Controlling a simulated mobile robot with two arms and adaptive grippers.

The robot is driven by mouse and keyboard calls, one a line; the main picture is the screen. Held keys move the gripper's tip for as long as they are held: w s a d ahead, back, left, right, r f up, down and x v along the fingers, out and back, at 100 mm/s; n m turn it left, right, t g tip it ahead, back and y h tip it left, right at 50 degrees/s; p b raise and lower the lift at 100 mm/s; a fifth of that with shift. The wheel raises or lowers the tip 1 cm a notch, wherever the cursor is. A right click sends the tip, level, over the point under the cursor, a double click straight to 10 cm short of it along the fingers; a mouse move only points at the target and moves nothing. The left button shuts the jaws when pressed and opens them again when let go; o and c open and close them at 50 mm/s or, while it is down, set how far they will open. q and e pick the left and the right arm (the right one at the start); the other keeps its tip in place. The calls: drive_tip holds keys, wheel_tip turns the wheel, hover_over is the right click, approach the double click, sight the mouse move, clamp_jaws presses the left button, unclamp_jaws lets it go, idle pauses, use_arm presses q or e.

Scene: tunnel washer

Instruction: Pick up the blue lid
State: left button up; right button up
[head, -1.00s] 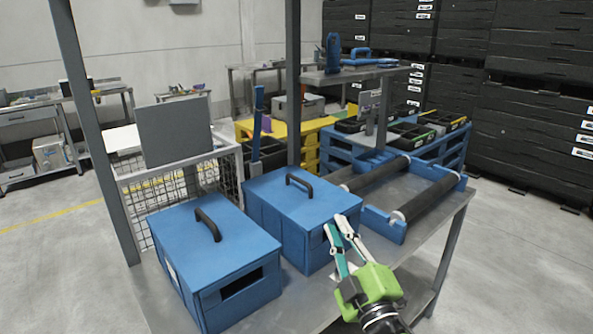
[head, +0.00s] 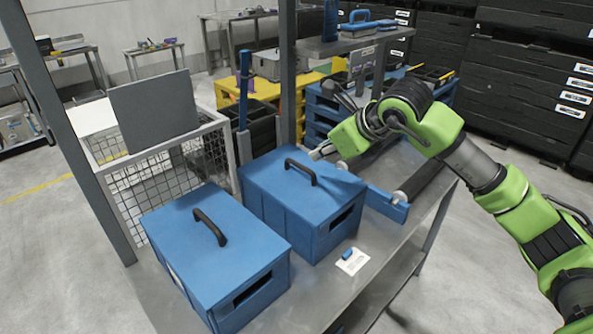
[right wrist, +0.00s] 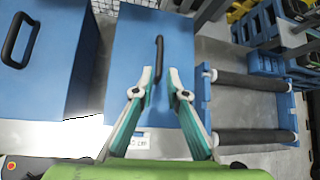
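Two blue boxes with blue lids stand side by side on a grey metal table. The right box's lid (head: 272,184) has a black handle (head: 300,170). The left box's lid (head: 185,230) has its own black handle (head: 210,228). My right gripper (head: 317,153) is beside the right lid's handle, its fingers partly hidden in the head view. In the right wrist view my right gripper (right wrist: 160,76) is open, its fingers over the right lid (right wrist: 128,50), with the black handle (right wrist: 159,58) between the tips. Contact cannot be told. My left gripper is not visible.
A blue roller frame (head: 385,203) lies right of the boxes. Grey posts (head: 288,80) rise behind the boxes. A wire basket (head: 160,190) stands behind left.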

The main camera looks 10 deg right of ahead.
sight(300, 165)
drive_tip(key=p+x, duration=0.1)
drive_tip(key=x, duration=0.7)
drive_tip(key=shift+d, duration=0.1)
drive_tip(key=shift+w+f+p, duration=0.3)
drive_tip(key=shift+f+p, duration=0.15)
drive_tip(key=shift+p, duration=0.1)
drive_tip(key=p+x, duration=0.1)
drive_tip(key=x, duration=0.3)
drive_tip(key=shift+a+f, duration=0.2)
drive_tip(key=shift+f, duration=0.05)
clamp_jaws()
drive_tip(key=shift+r, duration=0.15)
